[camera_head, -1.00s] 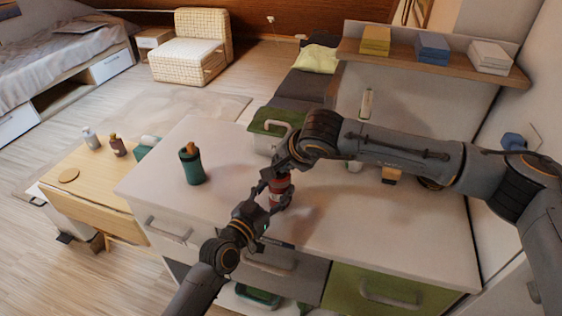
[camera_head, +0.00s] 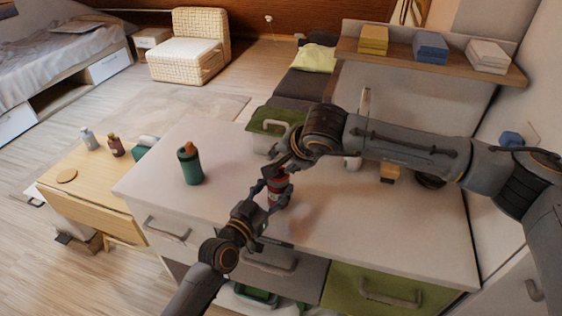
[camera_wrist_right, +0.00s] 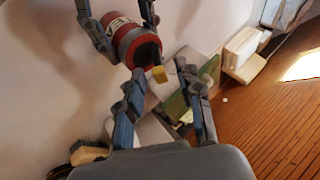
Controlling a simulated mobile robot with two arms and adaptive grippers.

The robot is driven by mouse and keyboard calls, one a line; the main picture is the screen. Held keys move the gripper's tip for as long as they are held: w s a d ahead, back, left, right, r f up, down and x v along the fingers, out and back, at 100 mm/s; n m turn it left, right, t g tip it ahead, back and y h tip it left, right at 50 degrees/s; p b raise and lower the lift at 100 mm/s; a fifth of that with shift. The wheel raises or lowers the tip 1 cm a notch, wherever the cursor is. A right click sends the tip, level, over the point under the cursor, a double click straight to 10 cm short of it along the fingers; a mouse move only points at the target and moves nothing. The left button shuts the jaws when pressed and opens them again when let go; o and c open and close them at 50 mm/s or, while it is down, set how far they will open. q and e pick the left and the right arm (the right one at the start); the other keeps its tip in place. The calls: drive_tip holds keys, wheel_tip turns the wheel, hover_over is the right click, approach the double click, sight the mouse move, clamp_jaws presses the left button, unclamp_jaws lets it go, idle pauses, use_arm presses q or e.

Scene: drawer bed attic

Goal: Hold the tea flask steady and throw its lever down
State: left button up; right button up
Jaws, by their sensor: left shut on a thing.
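The tea flask (camera_head: 277,187) is a red cylinder with a pale lettered band, upright on the white counter. My left gripper (camera_head: 268,194) is shut on it from the near left. In the right wrist view the flask (camera_wrist_right: 138,46) shows its dark round end, with the left gripper's fingers (camera_wrist_right: 120,28) on either side. A small yellow piece (camera_wrist_right: 158,74), seemingly the lever's tip, shows by that end. My right gripper (camera_wrist_right: 160,82) is open, its two fingertips apart on either side of the yellow piece; I cannot tell whether they touch it. In the head view the right arm hides the flask's top.
A green-lidded box (camera_head: 272,127) is behind the flask. A yellowish block (camera_head: 390,173) lies to the right. The counter's front right is clear.

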drive_tip(key=v, duration=0.6)
drive_tip(key=shift+s+r, duration=0.1)
drive_tip(key=shift+o, duration=0.8)
drive_tip(key=d+f+m+g+y, duration=0.15)
drive_tip(key=d+m+y, duration=0.7)
drive_tip(key=m, duration=0.85)
drive_tip(key=x, duration=0.8)
drive_tip(key=r+x, duration=0.1)
drive_tip(key=x, duration=0.3)
drive_tip(key=shift+a+f, duration=0.15)
drive_tip(key=shift+a, duration=0.25)
